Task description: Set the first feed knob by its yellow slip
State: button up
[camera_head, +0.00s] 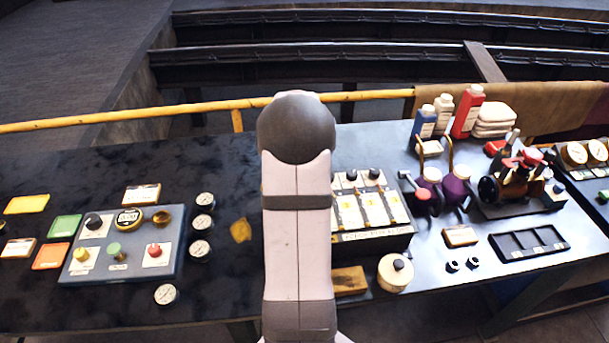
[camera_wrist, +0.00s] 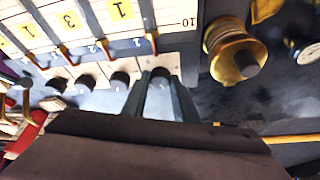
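The feed unit (camera_head: 375,237) stands at the table's middle, partly behind my arm. Two dark knobs show along its back edge, one of them here (camera_head: 374,173); white cards with yellow slips (camera_head: 375,209) lie in front. In the wrist view several dark knobs stand in a row. My gripper (camera_wrist: 160,88) is open there, with its fingers on either side of the end feed knob (camera_wrist: 160,76); I cannot tell whether they touch it. A yellow slip marked 1 (camera_wrist: 121,9) and one marked 3 (camera_wrist: 69,20) are readable. My arm hides the gripper in the head view.
A brass fitting (camera_wrist: 235,50) stands close right of the gripper in the wrist view. A control panel (camera_head: 120,258) with gauges around it lies at left. Purple-bodied cups (camera_head: 453,190), bottles (camera_head: 467,111) and a round pot (camera_head: 395,273) stand to the right.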

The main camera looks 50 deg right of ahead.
jog(key=c, duration=0.3)
jog(key=shift+r+n+p, duration=0.1)
jog(key=shift+n+p, duration=0.2)
jog(key=shift+s+d+n+t+y, duration=0.1)
jog(key=shift+n+t+y, duration=0.2)
jog(key=shift+n, duration=0.5)
jog(key=shift+f+n+t+y+b, duration=0.15)
jog(key=shift+n+t+b, duration=0.05)
jog(key=shift+n+b, duration=0.35)
jog(key=shift+f+n+t+y+b, duration=0.1)
jog(key=shift+n+t+y+b, duration=0.1)
jog(key=shift+n+b, duration=0.35)
jog(key=shift+s+d+r+n+b, duration=0.1)
jog(key=shift+n+b, duration=0.7)
jog(key=shift+n, duration=0.1)
jog(key=shift+y, duration=0.25)
